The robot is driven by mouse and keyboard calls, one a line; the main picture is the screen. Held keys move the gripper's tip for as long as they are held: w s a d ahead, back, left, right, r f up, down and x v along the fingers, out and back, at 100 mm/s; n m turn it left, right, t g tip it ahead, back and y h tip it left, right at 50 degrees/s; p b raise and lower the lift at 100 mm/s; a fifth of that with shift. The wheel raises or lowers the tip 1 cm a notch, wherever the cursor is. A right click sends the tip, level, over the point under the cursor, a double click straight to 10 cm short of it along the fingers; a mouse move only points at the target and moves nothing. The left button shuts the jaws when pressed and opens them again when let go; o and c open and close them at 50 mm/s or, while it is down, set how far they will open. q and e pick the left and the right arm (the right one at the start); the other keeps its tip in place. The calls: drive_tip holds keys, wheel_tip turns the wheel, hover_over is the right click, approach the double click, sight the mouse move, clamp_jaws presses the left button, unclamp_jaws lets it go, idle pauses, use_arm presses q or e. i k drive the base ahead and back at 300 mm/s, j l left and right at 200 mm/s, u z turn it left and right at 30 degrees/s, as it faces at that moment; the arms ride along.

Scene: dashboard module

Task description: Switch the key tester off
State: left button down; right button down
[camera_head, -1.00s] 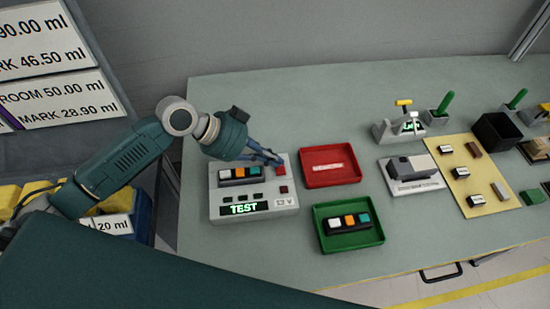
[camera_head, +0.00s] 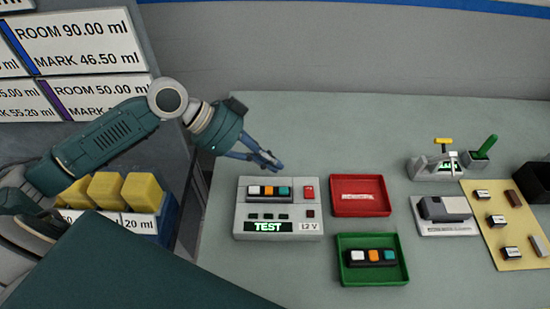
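The key tester (camera_head: 241,222) is a light grey box on the bench. Its display (camera_head: 268,227) is lit green and reads "TEST", with a "12 V" label beside it. A key module with white, orange and teal keys (camera_head: 269,191) sits in its top. A red button (camera_head: 308,191) is at its upper right, with a small dark red square (camera_head: 311,214) below. My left gripper (camera_head: 274,163) is above and behind the tester, apart from it. Its blue fingers look closed together, with nothing between them. My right gripper is out of view.
A red tray (camera_head: 382,208) stands right of the tester. A green tray (camera_head: 398,279) in front of it holds another key module (camera_head: 370,257). Further right are a grey fixture (camera_head: 445,210), a yellow-handled clamp (camera_head: 436,165) and a yellow mat (camera_head: 508,235). The bench behind is clear.

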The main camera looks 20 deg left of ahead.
sight(308, 192)
drive_tip(key=k, duration=1.5)
